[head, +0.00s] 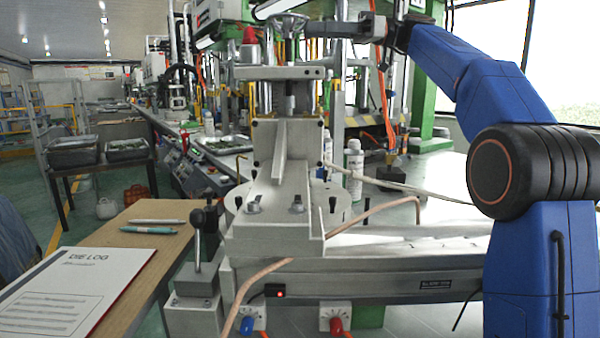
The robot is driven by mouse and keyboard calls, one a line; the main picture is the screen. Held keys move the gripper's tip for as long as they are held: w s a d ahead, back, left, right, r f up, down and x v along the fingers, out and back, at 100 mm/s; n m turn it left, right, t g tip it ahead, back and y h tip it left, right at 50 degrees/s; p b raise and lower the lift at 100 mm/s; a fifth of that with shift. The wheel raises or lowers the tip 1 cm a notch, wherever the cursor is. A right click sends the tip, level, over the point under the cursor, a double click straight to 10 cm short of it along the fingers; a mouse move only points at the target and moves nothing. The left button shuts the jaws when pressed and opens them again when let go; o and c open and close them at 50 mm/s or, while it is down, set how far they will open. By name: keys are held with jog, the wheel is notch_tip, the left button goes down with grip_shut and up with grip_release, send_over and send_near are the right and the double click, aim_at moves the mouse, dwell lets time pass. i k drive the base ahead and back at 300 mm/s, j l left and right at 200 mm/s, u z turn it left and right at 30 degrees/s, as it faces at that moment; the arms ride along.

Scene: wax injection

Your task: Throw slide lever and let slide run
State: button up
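The slide lever (196,222) is a thin upright rod with a black knob, standing on a grey block (197,281) at the left front of the machine. The slide (276,207) appears to be the pale metal carriage with bolts on it, in the middle of the view under the upright press frame. My blue arm rises at the right and bends over to the left. My gripper (325,29) is at the top centre, close to a handwheel (284,24), far above and to the right of the lever. Its fingers are too small and cluttered to make out.
A red lamp (281,294) glows on the machine's front, above a blue knob (247,326) and a red knob (336,325). A copper tube (258,274) crosses the front. A wooden desk (150,240) with a die log sheet (68,290) and pens is at left.

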aim_at(198, 216)
jog(key=k, duration=0.95)
